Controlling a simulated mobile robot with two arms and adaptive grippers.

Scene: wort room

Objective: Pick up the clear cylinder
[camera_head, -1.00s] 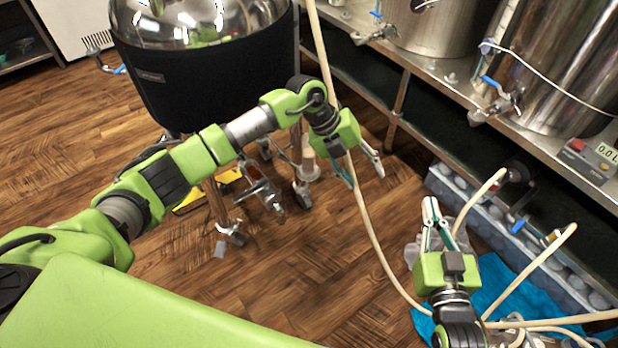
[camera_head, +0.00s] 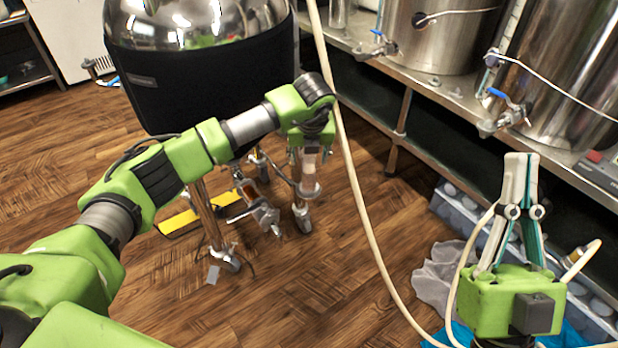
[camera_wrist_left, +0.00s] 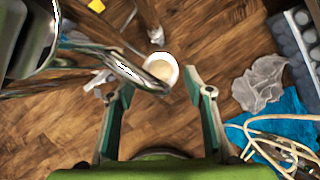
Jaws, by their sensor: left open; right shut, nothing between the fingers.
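A pale, see-through upright cylinder (camera_head: 309,164) with a round flared base stands by the legs of the steel vessel. My left gripper (camera_head: 310,150) points down just above it, and its fingers are hard to make out there. In the left wrist view a round white-rimmed shape with a tan middle, apparently the cylinder from above (camera_wrist_left: 160,68), lies between and beyond the fingertips of my open left gripper (camera_wrist_left: 155,85). I see no contact. My right gripper (camera_head: 520,157) points up at the right, shut and empty.
The big vessel in a black jacket (camera_head: 200,85) stands close behind the left gripper. A pale hose (camera_head: 358,190) hangs just to its right. A steel shelf with kettles (camera_head: 435,35) runs along the right. The wooden floor (camera_head: 300,290) in front is clear.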

